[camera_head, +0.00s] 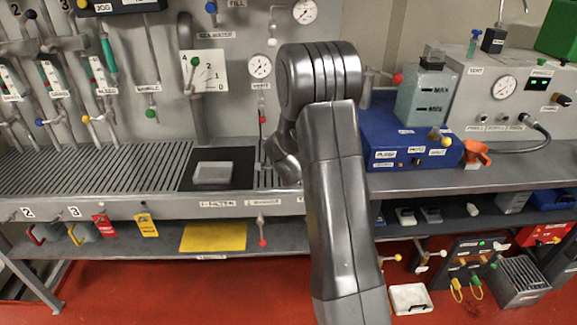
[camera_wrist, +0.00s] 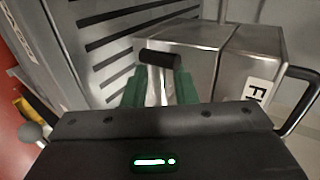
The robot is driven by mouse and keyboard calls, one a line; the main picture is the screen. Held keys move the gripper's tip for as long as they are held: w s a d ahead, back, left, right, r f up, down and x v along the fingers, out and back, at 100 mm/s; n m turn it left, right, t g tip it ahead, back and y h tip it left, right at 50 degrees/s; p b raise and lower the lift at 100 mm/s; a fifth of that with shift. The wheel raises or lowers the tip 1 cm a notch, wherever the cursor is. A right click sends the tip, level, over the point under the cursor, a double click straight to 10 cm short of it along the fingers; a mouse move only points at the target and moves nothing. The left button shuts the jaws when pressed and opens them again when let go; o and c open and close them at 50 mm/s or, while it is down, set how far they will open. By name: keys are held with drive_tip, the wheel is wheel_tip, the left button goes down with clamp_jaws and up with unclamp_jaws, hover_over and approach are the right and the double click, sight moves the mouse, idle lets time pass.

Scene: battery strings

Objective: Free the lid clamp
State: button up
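A metal box (camera_wrist: 190,48) with a lid seam and a partly visible label starting "FI" stands ahead in the wrist view. A short black crossbar (camera_wrist: 160,58) on a pale metal stem stands in front of it; this looks like the lid clamp's handle. The two green fingers of my gripper (camera_wrist: 160,84) are apart, one on each side of the stem. The crossbar lies across the view near the fingertips. I cannot tell whether the fingers touch the stem or bar. In the head view my arm hides the gripper and clamp.
A slatted metal bench (camera_head: 90,168) runs along the panel, with a pale block (camera_head: 212,173) on a dark mat (camera_head: 240,158). A blue unit (camera_head: 415,160) stands right of my arm. A dark curved handle (camera_wrist: 300,100) sticks out at the box's right side.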

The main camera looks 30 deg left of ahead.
drive_tip(key=p+v, duration=0.1)
drive_tip(key=v, duration=1.2)
drive_tip(key=shift+s, duration=0.25)
drive_tip(key=shift+w, duration=0.1)
drive_tip(key=b+x, duration=0.1)
drive_tip(key=x, duration=1.2)
drive_tip(key=shift+w, duration=0.3)
drive_tip(key=shift+s, duration=0.1)
